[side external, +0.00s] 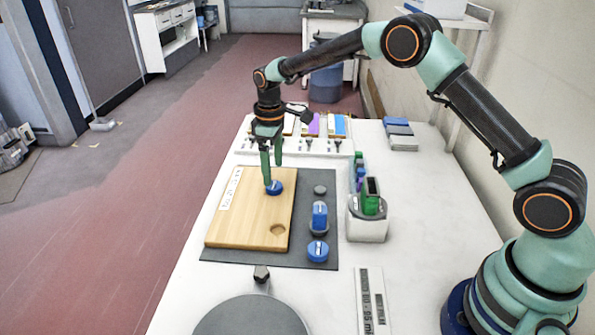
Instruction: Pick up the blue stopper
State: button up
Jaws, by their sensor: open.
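A round blue stopper (276,188) sits on the wooden board (232,228), near its right edge. My gripper (270,182) points straight down at it with the fingers apart. One fingertip is at the stopper's left side and overlaps it in the picture; the other ends higher, behind it. I cannot tell whether either finger touches it. Two more blue pieces are on the dark mat (275,258) to the right of the board: a taller blue piece (320,214) and a low round blue piece (318,250).
The board has a round hole (279,230) near its front right corner. A grey disc (320,190) lies on the mat. A white holder (367,226) with a green item stands right of the mat. A round grey plate (250,318) is at the front. The white table's right side is mostly clear.

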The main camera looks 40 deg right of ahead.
aim_at(274, 185)
notch_tip(274, 185, down, 5)
jog(key=shift+w+f, duration=0.1)
dwell(0.3)
grip_shut()
